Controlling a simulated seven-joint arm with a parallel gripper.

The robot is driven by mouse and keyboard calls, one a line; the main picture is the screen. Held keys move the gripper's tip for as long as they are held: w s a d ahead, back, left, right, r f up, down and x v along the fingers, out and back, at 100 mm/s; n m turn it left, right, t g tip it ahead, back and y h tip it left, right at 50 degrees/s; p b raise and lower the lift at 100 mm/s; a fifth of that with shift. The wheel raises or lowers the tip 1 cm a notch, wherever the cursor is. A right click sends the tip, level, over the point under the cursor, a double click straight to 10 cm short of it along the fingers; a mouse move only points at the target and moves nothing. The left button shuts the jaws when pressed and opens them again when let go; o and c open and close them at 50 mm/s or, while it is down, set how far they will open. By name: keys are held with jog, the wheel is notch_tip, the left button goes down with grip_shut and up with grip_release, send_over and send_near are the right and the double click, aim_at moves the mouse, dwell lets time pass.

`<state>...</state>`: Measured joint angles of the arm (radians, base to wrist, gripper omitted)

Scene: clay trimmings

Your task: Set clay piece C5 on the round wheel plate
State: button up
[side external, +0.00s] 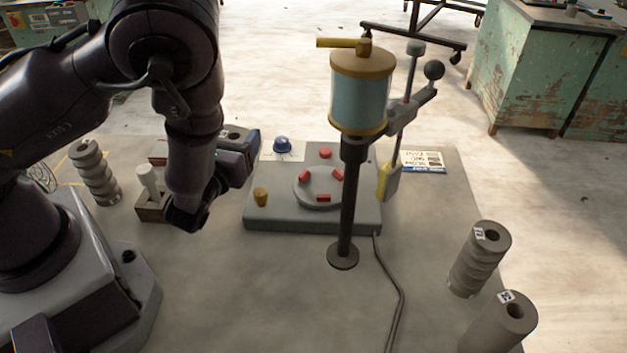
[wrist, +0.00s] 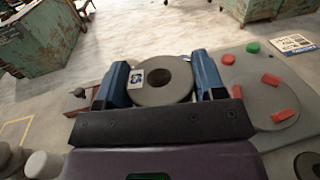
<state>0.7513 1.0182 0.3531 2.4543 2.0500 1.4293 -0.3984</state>
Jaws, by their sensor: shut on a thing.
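My gripper (wrist: 160,85) is shut on a grey clay piece (wrist: 163,93), a ring-topped cylinder with a central hole and a small label too small to read. Its blue fingers are on either side of the piece. In the side view my gripper (side external: 238,152) is left of the wheel plate, with part of the piece's grey top (side external: 232,134) showing; its lower part is hidden. The round wheel plate (side external: 311,202) sits on a grey base and carries several red blocks near its edge. The plate (wrist: 255,100) is right of my gripper in the wrist view.
A post with a yellow-capped glass tank (side external: 358,92) stands in front of the plate. An amber knob (side external: 260,196) is on the base's left. Grey clay cylinders (side external: 480,258) stand at the right, a ridged one (side external: 95,172) at the left. The front table is mostly clear.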

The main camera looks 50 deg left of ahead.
jog(key=w+d+r+m+t+h, duration=0.3)
jog(key=w+d+m+h, duration=0.3)
jog(key=w+d+h, duration=0.4)
jog(key=shift+m, duration=0.5)
jog(key=f, duration=0.2)
jog(key=w+f, duration=0.1)
jog(key=f, duration=0.1)
jog(key=shift+w+d+f, duration=0.1)
jog(key=shift+w, duration=0.1)
jog(key=shift+f, duration=2.1)
jog(key=shift+f, duration=0.15)
jog(key=o, duration=1.1)
